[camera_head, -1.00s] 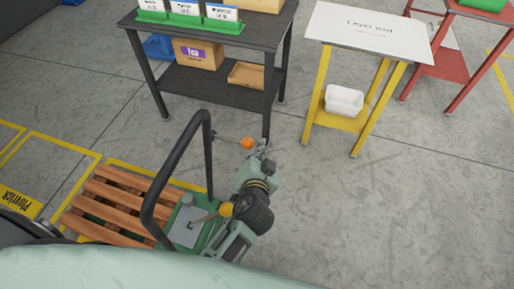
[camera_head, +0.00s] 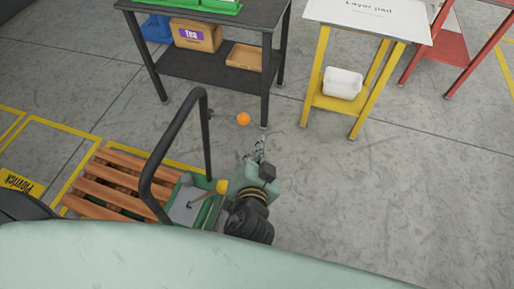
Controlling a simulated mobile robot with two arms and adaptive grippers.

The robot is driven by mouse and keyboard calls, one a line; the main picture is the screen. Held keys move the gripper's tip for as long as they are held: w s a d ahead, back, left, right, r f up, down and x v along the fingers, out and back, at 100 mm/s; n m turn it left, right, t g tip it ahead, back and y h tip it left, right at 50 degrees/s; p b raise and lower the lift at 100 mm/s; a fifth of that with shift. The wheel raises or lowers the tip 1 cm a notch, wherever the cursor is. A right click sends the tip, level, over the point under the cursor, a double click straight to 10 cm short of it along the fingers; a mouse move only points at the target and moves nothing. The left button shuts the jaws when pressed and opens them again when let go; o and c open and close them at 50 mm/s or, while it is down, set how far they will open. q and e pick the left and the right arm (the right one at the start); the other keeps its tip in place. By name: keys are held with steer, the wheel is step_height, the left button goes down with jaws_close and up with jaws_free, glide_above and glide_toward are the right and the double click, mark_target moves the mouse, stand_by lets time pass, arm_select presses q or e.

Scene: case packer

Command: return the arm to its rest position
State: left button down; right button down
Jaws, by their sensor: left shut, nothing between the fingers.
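My left gripper (camera_head: 261,148) is in the middle of the view, in front of the black table. Its fingers look closed and hold nothing. My pale green left wrist and dark forearm joint show just below it, right of the cart's green base (camera_head: 207,212). The gripper appears apart from the orange ball knob (camera_head: 243,119) up and left of it. A yellow knob (camera_head: 222,186) on a lever shows right beside my wrist; I cannot tell if they touch. My right gripper is not in view.
A black bent handle (camera_head: 160,165) rises left of my arm, by a wooden pallet (camera_head: 115,180). The black table (camera_head: 205,25) has a carton (camera_head: 197,35) on its lower shelf. A yellow stand (camera_head: 324,88) holds a white bin (camera_head: 342,83). Floor on the right is clear.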

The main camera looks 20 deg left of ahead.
arm_select(q)
steer(key=shift+d, duration=0.1)
stand_by(0.5)
steer(key=s+d+f+m+g+h, duration=0.1)
steer(key=s+f+g+h, duration=0.2)
steer(key=f, duration=1.1)
steer(key=s+d+f+m+g, duration=0.1)
steer(key=s+d+f+g, duration=0.35)
steer(key=f, duration=1.05)
steer(key=s+a+f+n+g, duration=0.2)
steer(key=s+a+f, duration=0.7)
steer(key=s, duration=0.4)
steer(key=s+a+f+n+g, duration=0.2)
steer(key=s+a+f, duration=0.7)
steer(key=s, duration=0.5)
step_height(320, 180, down, 3)
steer(key=shift+s+a+r+g, duration=0.1)
steer(key=shift+s+a+g, duration=0.1)
steer(key=shift+g, duration=0.25)
steer(key=shift+s, duration=0.1)
